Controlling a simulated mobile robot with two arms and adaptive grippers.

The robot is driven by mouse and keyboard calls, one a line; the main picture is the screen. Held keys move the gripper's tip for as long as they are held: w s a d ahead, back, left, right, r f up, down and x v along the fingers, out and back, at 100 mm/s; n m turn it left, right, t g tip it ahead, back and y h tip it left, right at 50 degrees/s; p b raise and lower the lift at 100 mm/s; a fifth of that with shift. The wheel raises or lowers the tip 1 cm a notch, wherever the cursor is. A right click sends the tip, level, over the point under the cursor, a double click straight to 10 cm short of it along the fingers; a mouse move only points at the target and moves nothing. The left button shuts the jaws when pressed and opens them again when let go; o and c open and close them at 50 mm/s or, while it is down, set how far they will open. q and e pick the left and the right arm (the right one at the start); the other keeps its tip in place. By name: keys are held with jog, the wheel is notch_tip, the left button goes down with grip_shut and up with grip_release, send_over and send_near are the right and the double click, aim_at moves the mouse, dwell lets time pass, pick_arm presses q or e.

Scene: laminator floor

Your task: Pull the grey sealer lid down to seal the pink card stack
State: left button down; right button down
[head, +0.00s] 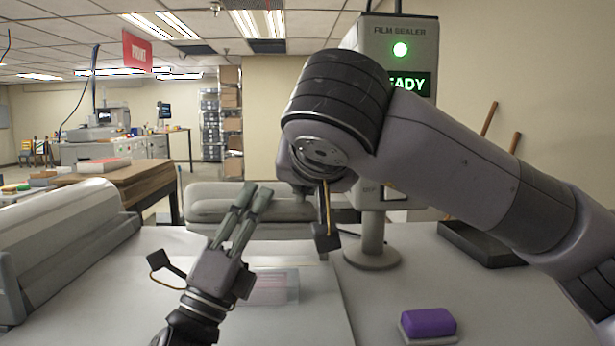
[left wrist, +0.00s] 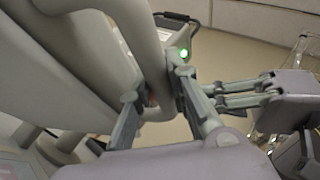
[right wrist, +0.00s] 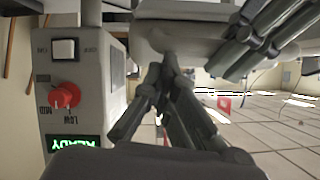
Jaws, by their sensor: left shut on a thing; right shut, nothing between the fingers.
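The grey sealer lid (head: 205,209) is a rounded horizontal body behind the work surface in the head view. My left gripper (head: 256,191) reaches up to its front. In the left wrist view, the left fingers (left wrist: 155,82) close around the grey lid's handle bar (left wrist: 152,45). The pink card stack (head: 270,287) lies flat under clear film, partly hidden by my left wrist. My right arm crosses in front of the sealer and hides its fingers in the head view. In the right wrist view, the right gripper (right wrist: 165,62) is shut and empty, close to a grey rounded part.
The film sealer post (head: 372,240) carries a green light and READY display, partly covered by my right arm.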

pick_arm(q)
jog(key=shift+s+r, duration=0.2)
jog(key=shift+r, duration=0.1)
pick_arm(e)
jog(key=shift+f, duration=0.45)
pick_arm(q)
jog(key=c, duration=1.5)
grip_release()
jog(key=shift+s, duration=0.1)
jog(key=shift+f, duration=0.15)
pick_arm(e)
jog(key=shift+r, duration=0.1)
